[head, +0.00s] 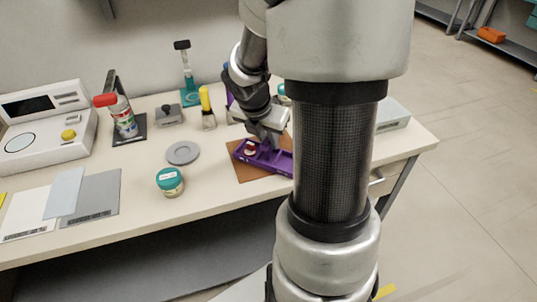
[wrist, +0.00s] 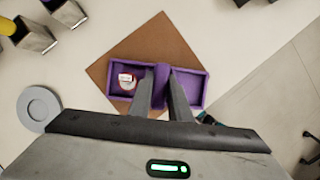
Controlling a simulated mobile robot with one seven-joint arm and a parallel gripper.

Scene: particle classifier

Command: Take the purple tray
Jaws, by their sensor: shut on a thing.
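The purple tray (head: 274,160) lies on a brown square mat (head: 245,173) at the right part of the table. In the wrist view the purple tray (wrist: 196,91) shows two compartments with a thick divider between them. A small red-and-white round item (wrist: 127,81) sits in its left compartment. My gripper (wrist: 162,76) is above the tray, its two fingers on either side of the divider and shut on it. In the head view my gripper (head: 265,138) partly hides the tray, and my arm hides its right end.
A jar with a teal lid (head: 170,182) and a grey disc (head: 183,153) stand left of the mat. Bottles and tools stand behind, including a red-capped bottle (head: 122,117). A white device (head: 45,125) is at far left. The front of the table is mostly clear.

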